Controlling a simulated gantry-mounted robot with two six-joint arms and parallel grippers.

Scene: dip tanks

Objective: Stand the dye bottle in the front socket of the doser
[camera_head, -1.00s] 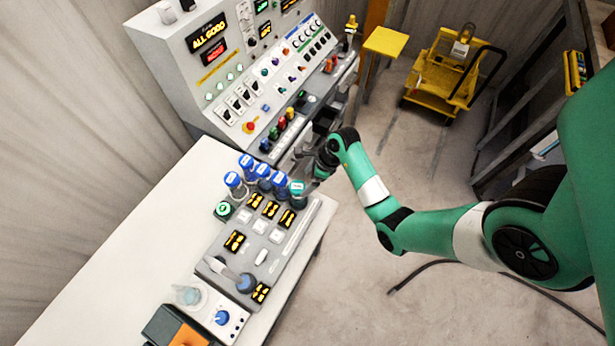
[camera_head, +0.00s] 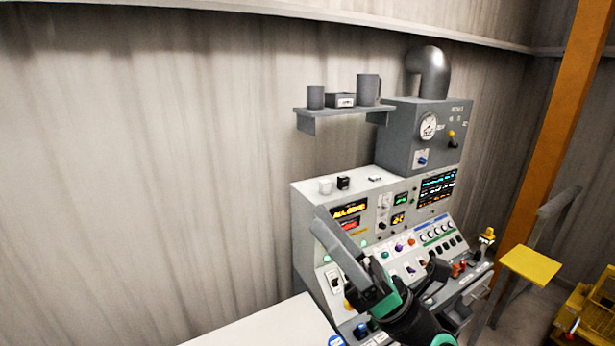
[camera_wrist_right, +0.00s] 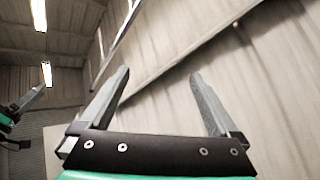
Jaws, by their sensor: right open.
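My right gripper (camera_head: 345,252) is raised in front of the control console in the head view, its grey finger pointing up and left. In the right wrist view the right gripper (camera_wrist_right: 160,85) is open, its two grey fingers wide apart with nothing between them. Part of another gripper with green and grey parts, seemingly my left (camera_wrist_right: 22,105), shows at the left edge there; its opening is unclear. A blue cap (camera_head: 335,341), likely of a bottle, is cut off at the bottom edge of the head view. The doser and its front socket are out of view.
The grey control console (camera_head: 308,240) stands behind the right gripper. A wall shelf (camera_head: 335,112) with grey containers hangs above. A bare white tabletop (camera_head: 270,327) shows at bottom. A yellow stool (camera_head: 530,265) and an orange post (camera_head: 548,150) stand at right.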

